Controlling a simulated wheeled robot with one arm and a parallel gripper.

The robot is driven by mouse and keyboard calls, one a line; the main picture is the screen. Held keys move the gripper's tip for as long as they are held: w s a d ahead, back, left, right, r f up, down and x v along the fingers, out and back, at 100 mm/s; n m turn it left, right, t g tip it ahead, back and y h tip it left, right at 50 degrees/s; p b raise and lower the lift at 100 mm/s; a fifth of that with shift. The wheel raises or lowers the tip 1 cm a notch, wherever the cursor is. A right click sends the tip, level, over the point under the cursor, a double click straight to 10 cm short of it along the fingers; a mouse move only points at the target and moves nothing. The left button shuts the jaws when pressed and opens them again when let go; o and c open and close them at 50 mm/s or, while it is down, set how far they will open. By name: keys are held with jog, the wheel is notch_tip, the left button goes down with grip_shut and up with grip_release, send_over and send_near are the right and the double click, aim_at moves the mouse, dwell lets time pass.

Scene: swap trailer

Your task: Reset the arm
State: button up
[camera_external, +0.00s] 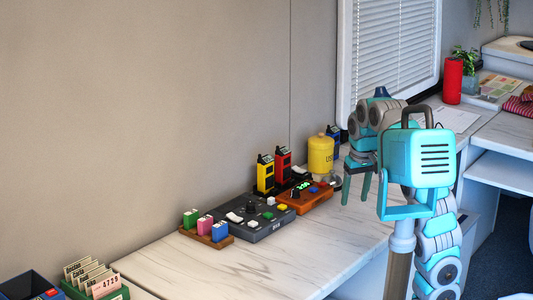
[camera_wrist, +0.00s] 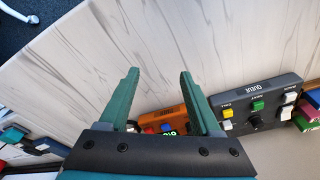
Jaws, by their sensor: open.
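My gripper (camera_external: 357,188) hangs over the marble-patterned counter (camera_external: 300,255) with its two green fingers pointing down. In the wrist view my gripper (camera_wrist: 160,75) has its fingers spread apart with nothing between them. My turquoise arm stands at the right in the external view, folded up beside the counter. The gripper is to the right of the orange box (camera_external: 306,200), which also shows in the wrist view (camera_wrist: 166,118), partly hidden behind the fingers.
A dark grey button panel (camera_external: 262,226) and a rack of coloured blocks (camera_external: 206,233) stand left of the orange box. Yellow (camera_external: 265,173) and red (camera_external: 283,168) radios and a yellow canister (camera_external: 320,155) stand behind. The counter's front strip is clear.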

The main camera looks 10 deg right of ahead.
jog(key=shift+g, duration=0.7)
jog(key=s+d+f, duration=0.1)
jog(key=s+d, duration=0.1)
jog(key=s+d+f, duration=0.1)
jog(key=s+d, duration=0.1)
jog(key=s+d+f, duration=0.1)
jog(key=s+d, duration=0.1)
jog(key=shift+s+f, duration=0.1)
jog(key=s+d+f+m+g, duration=0.1)
jog(key=s+d+f, duration=0.2)
jog(key=s+f, duration=0.6)
jog(key=s+d+f+m+g, duration=0.1)
jog(key=s+d+f+m, duration=0.1)
jog(key=s+f, duration=0.7)
jog(key=shift+s+d+f+h+p, duration=0.15)
jog(key=shift+s+d+h+p, duration=0.25)
jog(key=shift+s+d, duration=0.5)
jog(key=shift+a, duration=0.1)
jog(key=shift+c, duration=0.2)
